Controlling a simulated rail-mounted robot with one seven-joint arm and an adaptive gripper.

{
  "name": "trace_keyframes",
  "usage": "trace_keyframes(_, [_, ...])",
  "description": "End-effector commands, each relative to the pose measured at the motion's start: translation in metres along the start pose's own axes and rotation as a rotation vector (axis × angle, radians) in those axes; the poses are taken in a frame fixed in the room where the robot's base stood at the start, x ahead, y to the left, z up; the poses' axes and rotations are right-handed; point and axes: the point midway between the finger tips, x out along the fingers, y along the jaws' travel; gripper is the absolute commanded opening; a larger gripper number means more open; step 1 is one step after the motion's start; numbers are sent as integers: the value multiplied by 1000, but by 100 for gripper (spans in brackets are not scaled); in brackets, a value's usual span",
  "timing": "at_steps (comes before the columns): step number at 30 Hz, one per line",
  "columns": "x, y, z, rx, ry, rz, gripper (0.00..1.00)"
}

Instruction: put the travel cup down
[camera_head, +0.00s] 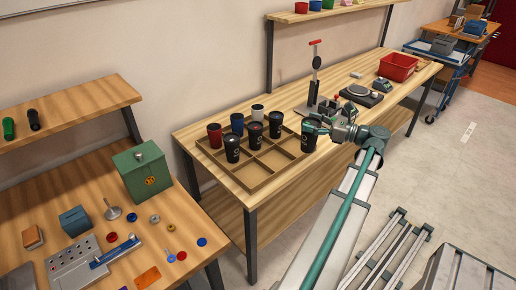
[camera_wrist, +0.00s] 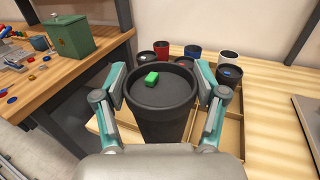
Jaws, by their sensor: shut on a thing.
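My gripper (camera_head: 314,127) is shut on a black travel cup (camera_head: 308,139), which stands upright between its fingers. In the wrist view, the cup (camera_wrist: 160,112) fills the middle, with a small green piece on its dark top, and my gripper (camera_wrist: 162,90) has a finger on either side. The cup is at the right end of the divided wooden tray (camera_head: 262,187). Its base is hidden in the wrist view, and I cannot tell whether it touches the tray or table.
Several other cups, including a red one (camera_head: 214,135), a blue one (camera_head: 237,123) and a white one (camera_head: 257,113), stand in the tray's back and left compartments. Front compartments look empty. A lever press (camera_head: 314,85) stands on the table behind my gripper.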

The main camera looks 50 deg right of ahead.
Motion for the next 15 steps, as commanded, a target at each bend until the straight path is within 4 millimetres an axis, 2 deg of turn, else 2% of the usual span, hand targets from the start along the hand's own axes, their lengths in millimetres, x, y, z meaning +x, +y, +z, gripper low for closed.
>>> trace_keyframes(5, [30,-2,-12,1,0,12,57])
trace_keyframes(13, [90,-12,-38,2,1,11,57])
trace_keyframes(15, [99,-14,-54,3,1,10,57])
